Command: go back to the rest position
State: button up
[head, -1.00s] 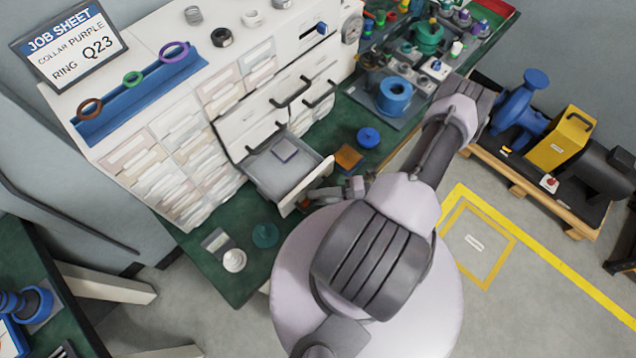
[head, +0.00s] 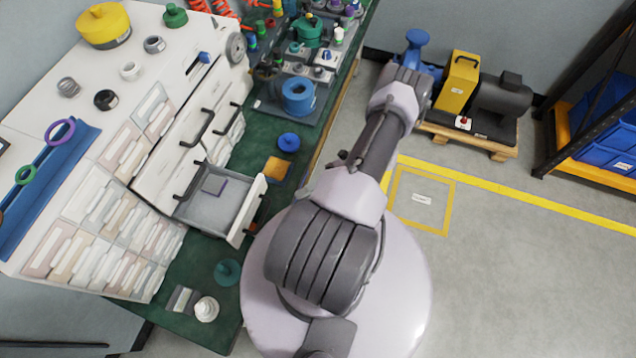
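My arm rises from its pale round base and folds at the elbow near the top of the head view. My gripper (head: 338,161) is mostly hidden behind the arm links; only a small dark part shows at their left side, right of the open drawer (head: 240,222). Whether its fingers are open or shut does not show, and no held thing can be made out. The drawer stands pulled out from the white cabinet, with a small flat purple-edged piece (head: 214,186) inside.
The green bench (head: 190,262) carries a blue round part (head: 288,142), an orange square (head: 277,169) and a blue ring-shaped part (head: 298,97). A pump on a pallet (head: 470,141) and a shelf with blue bins (head: 608,130) stand beyond. The grey floor at right is clear.

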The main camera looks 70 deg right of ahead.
jog(key=v, duration=0.4)
